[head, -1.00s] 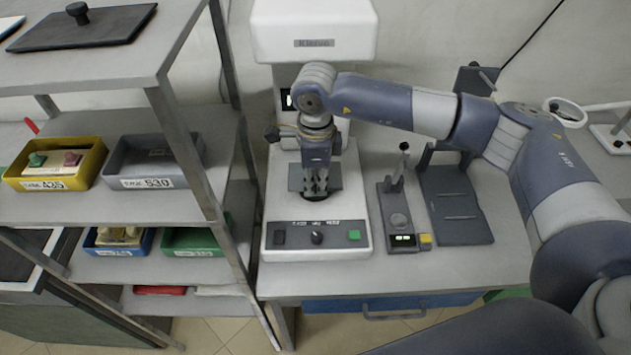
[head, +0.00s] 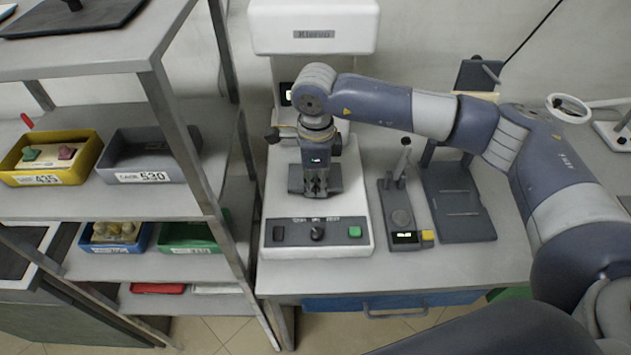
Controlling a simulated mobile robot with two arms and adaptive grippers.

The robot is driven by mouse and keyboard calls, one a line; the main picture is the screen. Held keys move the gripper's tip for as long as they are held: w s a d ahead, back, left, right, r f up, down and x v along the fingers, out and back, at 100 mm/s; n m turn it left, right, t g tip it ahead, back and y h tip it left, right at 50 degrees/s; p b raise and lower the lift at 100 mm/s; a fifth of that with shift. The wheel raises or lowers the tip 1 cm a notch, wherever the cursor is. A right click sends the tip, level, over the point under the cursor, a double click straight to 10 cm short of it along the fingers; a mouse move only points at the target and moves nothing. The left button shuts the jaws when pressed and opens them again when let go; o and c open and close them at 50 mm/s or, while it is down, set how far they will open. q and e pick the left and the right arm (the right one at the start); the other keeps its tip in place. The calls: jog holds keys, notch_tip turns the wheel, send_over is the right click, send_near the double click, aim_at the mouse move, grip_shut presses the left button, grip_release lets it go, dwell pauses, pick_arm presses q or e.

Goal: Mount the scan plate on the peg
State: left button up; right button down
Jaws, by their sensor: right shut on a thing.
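The scan plate (head: 297,181) is a small dark grey plate above the white base of the bench machine (head: 280,212). My right gripper (head: 317,192) points down and is shut on the scan plate, which looks about level. The plate and gripper cover the middle of the machine's base, so I cannot make out a peg there or tell whether the plate touches anything. My left gripper is not in view.
Right of the machine stand a small grey device (head: 402,218) with an upright lever and a dark stand (head: 462,212). At left, a shelf rack (head: 160,85) holds a yellow bin (head: 40,178) and a grey bin (head: 150,175). The bench front (head: 400,275) is clear.

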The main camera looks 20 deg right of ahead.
jog(key=c, duration=1.6)
grip_release()
jog(key=shift+c, duration=0.2)
notch_tip(320, 180, up, 12)
jog(key=shift+s, duration=0.1)
